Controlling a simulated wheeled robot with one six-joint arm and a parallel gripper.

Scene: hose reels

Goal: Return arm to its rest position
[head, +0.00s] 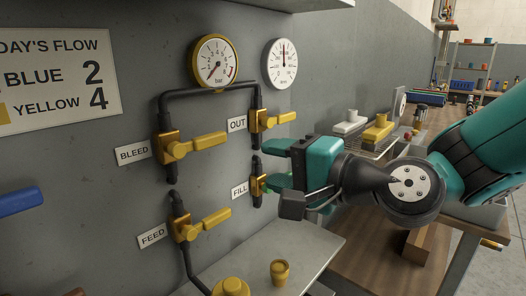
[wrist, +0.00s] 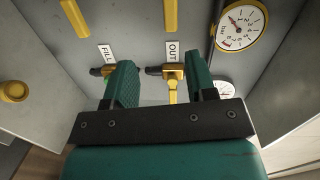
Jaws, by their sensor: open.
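My gripper (head: 268,164) is open and empty at the end of my teal arm, in front of the grey wall panel. Its fingers point at the panel beside the yellow valves labelled OUT (head: 277,118) and FILL (head: 256,186). In the head view the FILL valve is mostly hidden behind the fingers. In the wrist view the gripper (wrist: 162,72) shows its two teal fingers spread wide, with the yellow OUT handle (wrist: 172,90) seen between them. I cannot tell whether a finger touches a valve.
Yellow valves BLEED (head: 196,146) and FEED (head: 204,226) are left of my gripper. Two gauges (head: 214,61) (head: 281,64) hang above. Below is a grey shelf (head: 262,250) with yellow parts. A wooden bench (head: 375,245) stands under my arm at right.

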